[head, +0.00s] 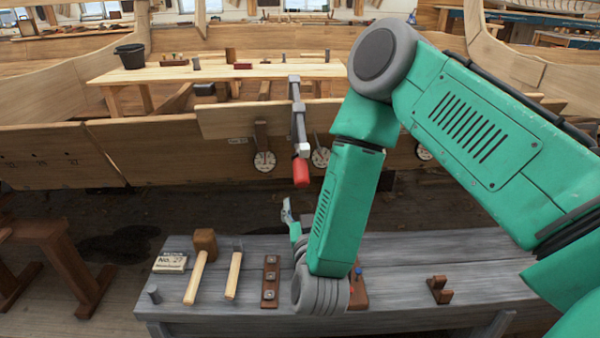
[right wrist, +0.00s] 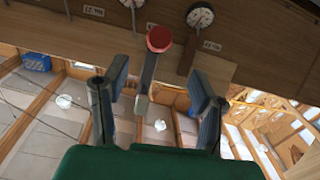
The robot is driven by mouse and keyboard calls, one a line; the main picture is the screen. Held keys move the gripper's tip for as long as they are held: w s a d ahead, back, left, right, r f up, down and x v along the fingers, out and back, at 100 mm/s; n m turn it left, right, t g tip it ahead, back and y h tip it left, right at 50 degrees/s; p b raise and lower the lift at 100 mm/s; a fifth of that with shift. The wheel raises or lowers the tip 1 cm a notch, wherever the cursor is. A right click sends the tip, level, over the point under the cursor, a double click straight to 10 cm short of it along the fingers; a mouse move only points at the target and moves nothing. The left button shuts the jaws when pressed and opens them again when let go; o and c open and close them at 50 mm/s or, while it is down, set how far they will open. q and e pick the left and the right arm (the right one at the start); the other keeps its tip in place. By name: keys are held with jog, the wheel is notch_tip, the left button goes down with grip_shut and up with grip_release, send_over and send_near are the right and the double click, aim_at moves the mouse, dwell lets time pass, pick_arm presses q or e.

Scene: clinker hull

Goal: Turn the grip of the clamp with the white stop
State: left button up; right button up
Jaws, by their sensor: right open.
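The clamp (head: 298,115) hangs on the plank's upper edge, its grey bar reaching down to a white block (head: 303,150), which looks like the stop, and a red grip (head: 300,173). In the right wrist view the red grip (right wrist: 159,39) shows end-on, beyond and between the fingertips. My right gripper (head: 288,212) is below the grip in the head view, partly hidden by my forearm. In the right wrist view my right gripper (right wrist: 160,88) is open and empty, its fingers apart from the grip. My left gripper is not in view.
Round white dials on wooden pieces (head: 264,161) line the plank beside the clamp. On the grey bench (head: 420,255) lie a mallet (head: 200,260), a hammer (head: 234,270) and a brown block with studs (head: 270,282). The bench's right part is mostly clear.

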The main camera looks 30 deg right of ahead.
aim_at(301, 173)
jog(key=b+x, duration=0.1)
jog(key=x, duration=1.1)
jog(key=shift+d, duration=0.2)
jog(key=c, duration=1.2)
